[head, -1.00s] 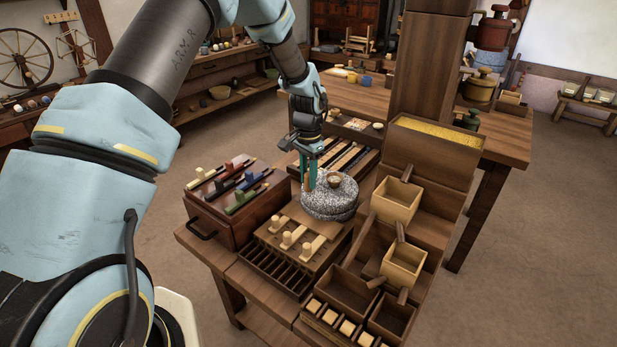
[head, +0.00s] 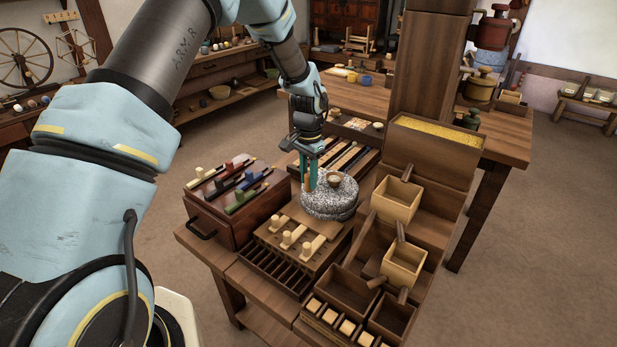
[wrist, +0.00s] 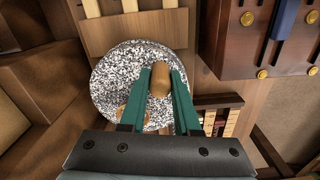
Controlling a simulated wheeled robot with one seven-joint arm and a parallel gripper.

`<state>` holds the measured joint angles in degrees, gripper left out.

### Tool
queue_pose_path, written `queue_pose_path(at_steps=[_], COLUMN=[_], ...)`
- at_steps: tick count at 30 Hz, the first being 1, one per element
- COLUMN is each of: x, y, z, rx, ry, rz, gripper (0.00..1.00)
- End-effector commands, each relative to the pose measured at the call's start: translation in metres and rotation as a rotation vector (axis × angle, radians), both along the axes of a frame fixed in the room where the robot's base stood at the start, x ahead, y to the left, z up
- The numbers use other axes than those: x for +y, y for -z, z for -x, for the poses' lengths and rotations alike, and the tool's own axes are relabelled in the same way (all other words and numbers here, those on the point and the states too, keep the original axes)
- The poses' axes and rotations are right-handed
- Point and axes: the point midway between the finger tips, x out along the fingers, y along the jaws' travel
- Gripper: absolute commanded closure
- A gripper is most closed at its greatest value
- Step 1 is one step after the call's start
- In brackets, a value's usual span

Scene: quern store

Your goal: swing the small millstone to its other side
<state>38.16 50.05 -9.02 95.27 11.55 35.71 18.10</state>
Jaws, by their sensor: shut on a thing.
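The small millstone (head: 336,204) is a round, speckled grey stone on the wooden bench, with a small wooden cup-like eye (head: 335,180) on its top. An upright wooden handle (wrist: 160,80) stands near the stone's edge. My gripper (head: 309,181) comes down over the stone's left side in the head view. In the wrist view its two green fingers (wrist: 161,85) lie on either side of the handle, shut on it.
A box with coloured sliders (head: 230,190) stands left of the stone. A rack with pale wooden pegs (head: 290,240) is in front. Wooden hoppers (head: 397,200) and trays are close on the right. A striped board (head: 345,155) lies behind.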

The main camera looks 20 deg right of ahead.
Motion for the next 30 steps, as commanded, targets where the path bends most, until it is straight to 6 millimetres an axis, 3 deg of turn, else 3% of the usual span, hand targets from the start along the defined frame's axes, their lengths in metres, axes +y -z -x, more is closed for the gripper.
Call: queue_pose_path(at_steps=[8,30], x=[0.0,-0.017], y=[0.0,-0.001], z=[0.012,0.053], rx=[0.0,-0.001], ry=[-0.174,-0.868], rz=[0.0,0.001], gripper=[1.0,1.0])
